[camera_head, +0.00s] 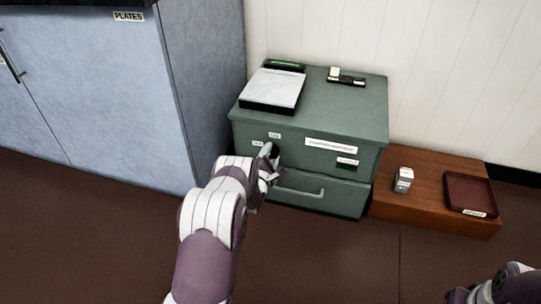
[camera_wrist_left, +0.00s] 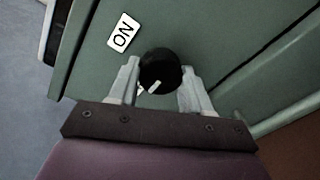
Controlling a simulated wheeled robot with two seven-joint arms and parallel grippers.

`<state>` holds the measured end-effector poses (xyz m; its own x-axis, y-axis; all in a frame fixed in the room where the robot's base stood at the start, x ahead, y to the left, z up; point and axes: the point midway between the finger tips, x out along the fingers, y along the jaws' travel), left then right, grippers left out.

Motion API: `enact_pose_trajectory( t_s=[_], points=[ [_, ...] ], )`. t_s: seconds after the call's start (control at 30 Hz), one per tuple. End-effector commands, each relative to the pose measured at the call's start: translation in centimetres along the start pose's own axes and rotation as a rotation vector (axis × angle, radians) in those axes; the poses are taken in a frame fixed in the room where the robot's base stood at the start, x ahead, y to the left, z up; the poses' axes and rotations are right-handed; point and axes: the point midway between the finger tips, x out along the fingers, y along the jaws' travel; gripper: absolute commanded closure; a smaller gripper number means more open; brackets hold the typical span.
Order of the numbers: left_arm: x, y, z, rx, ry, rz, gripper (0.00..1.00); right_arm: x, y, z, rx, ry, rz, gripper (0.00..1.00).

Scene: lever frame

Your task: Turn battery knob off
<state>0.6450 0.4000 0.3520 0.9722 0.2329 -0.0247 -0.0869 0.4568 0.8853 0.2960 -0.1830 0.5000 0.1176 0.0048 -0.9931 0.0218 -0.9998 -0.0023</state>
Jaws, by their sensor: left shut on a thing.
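The battery knob (camera_wrist_left: 160,70) is a round black knob with a white pointer mark, on the front of the green cabinet. In the left wrist view an ON label (camera_wrist_left: 123,33) sits above and left of it. The white mark points toward the lower left of that picture, away from the ON label. My left gripper (camera_wrist_left: 158,82) has one finger on each side of the knob and is shut on it. In the head view my left gripper (camera_head: 269,165) is at the cabinet's upper front and mostly hides the knob. My right gripper is not clearly seen.
The green cabinet (camera_head: 360,110) carries a white-topped device (camera_head: 273,90) and a small black-and-white item (camera_head: 346,77). A drawer handle (camera_head: 300,191) is below my gripper. A wooden platform (camera_head: 425,214) at right holds a small metallic object (camera_head: 403,180) and a dark red tray (camera_head: 470,193).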

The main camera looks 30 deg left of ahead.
Motion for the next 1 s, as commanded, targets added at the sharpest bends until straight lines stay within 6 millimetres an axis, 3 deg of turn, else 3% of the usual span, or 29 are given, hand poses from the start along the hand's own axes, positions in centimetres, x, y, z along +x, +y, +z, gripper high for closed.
enact_pose_trajectory(
  t_s=[0.33,0.37,0.43,0.77,0.87,1.0],
  points=[
    [-0.1,-0.2,-0.1,-0.004,0.002,-0.004,0.82,0.0,0.0,0.0,0.000,0.000,0.000,0.57],
    [-0.1,-0.2,-0.1,-0.004,0.002,-0.004,0.49,0.0,0.0,0.0,0.000,0.000,0.000,0.57],
    [-0.1,-0.2,-0.1,-0.004,0.001,-0.004,0.26,0.0,0.0,0.0,0.000,0.000,0.000,0.57],
    [-0.4,0.1,0.1,-0.002,0.002,-0.002,0.26,-0.4,0.0,0.0,0.000,0.000,0.000,0.57],
    [-2.0,0.4,0.2,-0.003,0.003,-0.005,0.26,-1.8,0.0,-0.2,0.000,0.000,0.000,0.57],
    [-5.9,0.6,0.3,-0.004,0.005,-0.006,0.26,-4.1,0.0,-0.5,0.000,0.000,0.000,0.57]
  ],
)
